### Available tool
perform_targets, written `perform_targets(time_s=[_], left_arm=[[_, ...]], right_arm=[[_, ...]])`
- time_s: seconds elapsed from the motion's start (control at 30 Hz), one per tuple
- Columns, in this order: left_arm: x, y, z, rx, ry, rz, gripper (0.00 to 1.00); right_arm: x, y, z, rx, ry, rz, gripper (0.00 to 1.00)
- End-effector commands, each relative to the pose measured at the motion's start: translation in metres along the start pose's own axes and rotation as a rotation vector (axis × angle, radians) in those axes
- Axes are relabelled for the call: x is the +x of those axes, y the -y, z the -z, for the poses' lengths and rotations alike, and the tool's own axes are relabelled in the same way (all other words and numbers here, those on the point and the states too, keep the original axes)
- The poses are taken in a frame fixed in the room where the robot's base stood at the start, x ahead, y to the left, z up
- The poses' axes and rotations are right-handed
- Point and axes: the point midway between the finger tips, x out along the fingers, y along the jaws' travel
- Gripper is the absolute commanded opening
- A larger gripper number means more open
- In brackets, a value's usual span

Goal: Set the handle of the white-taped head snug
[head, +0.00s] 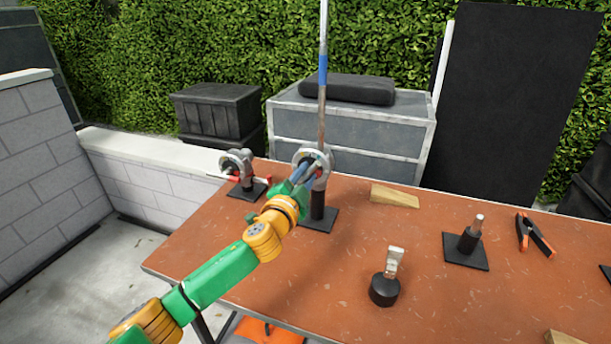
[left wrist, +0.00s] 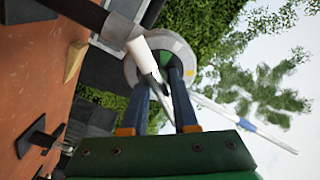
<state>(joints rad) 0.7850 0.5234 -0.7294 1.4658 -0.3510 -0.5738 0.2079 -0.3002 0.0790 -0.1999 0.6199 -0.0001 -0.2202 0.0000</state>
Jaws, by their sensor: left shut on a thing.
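A round grey grip head (head: 300,154) sits on a black post with a square base (head: 318,219) at the table's back left. A long upright rod (head: 322,110) with a blue band passes by the head. My right gripper is not in view.
A second head with red-tipped handles (head: 237,165) stands left of the held one. A wooden wedge (head: 394,196), a post on a square base (head: 467,248), a black-based piece (head: 384,290) and an orange-tipped clamp (head: 535,236) lie to the right.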

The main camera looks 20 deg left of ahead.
Motion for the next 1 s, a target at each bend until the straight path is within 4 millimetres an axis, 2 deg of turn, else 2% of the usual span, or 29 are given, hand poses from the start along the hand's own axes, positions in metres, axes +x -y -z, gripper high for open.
perform_targets(time_s=[0.73, 0.77, 0.83, 0.87, 1.0], left_arm=[[-0.0003, -0.0024, -0.0012, 0.000, 0.002, -0.005, 0.00], [-0.0003, -0.0024, -0.0012, 0.000, 0.003, -0.005, 0.33], [-0.0002, -0.0023, -0.0012, 0.000, 0.002, -0.004, 0.52], [-0.0002, -0.0022, -0.0011, 0.000, 0.002, -0.004, 0.57], [-0.0002, -0.0015, -0.0007, 0.000, 0.001, -0.003, 0.57]], right_arm=[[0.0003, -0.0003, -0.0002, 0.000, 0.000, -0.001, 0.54], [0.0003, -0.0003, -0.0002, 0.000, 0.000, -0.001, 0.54], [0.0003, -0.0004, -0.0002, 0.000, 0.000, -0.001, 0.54], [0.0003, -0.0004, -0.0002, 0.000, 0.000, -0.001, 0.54], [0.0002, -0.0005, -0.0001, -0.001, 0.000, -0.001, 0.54]])
